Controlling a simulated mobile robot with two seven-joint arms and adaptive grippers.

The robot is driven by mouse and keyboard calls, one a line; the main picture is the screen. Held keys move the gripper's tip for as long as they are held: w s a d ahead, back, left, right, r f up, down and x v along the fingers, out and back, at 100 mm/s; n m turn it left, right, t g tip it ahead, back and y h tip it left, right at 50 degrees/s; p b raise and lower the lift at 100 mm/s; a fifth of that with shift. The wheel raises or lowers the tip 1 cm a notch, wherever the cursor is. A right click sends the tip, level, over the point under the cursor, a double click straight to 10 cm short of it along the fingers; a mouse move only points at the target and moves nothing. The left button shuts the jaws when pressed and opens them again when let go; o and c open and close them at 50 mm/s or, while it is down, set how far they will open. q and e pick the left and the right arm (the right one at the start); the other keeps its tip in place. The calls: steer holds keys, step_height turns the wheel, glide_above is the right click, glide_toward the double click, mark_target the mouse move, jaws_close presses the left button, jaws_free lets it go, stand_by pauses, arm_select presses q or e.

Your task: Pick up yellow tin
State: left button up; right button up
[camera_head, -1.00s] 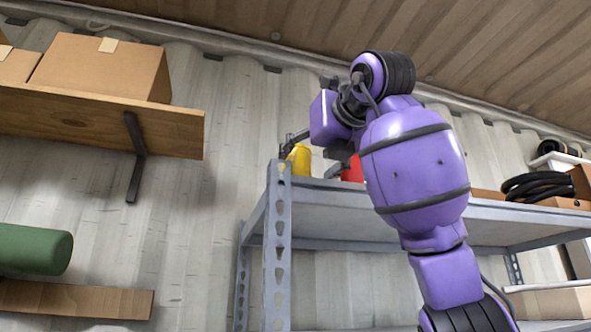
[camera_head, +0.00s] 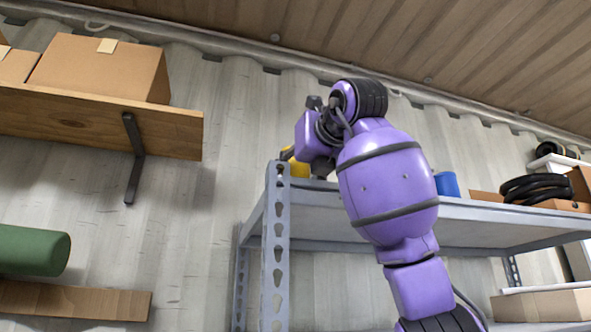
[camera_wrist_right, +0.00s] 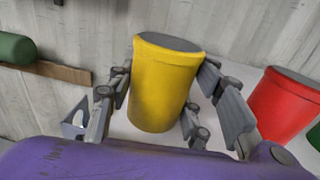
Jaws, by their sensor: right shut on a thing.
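The yellow tin (camera_wrist_right: 162,85) stands between the fingers of my right gripper (camera_wrist_right: 160,100) in the right wrist view, with a finger against each side. The gripper is shut on it. In the head view, only a small yellow part of the tin (camera_head: 299,168) shows at the left end of the metal shelf's top; my purple right arm hides the rest and the gripper's fingers. I cannot tell whether the tin still touches the shelf. My left gripper is not in view.
A red tin (camera_wrist_right: 285,103) stands right of the gripper, and a green thing (camera_wrist_right: 315,137) beyond it. On the metal shelf (camera_head: 470,211) are a blue tin (camera_head: 446,184) and black coils (camera_head: 537,188). A wooden wall shelf (camera_head: 90,120) with cardboard boxes (camera_head: 100,68) is at left.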

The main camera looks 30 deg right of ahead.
steer(key=shift+c, duration=1)
steer(key=shift+r, duration=0.15)
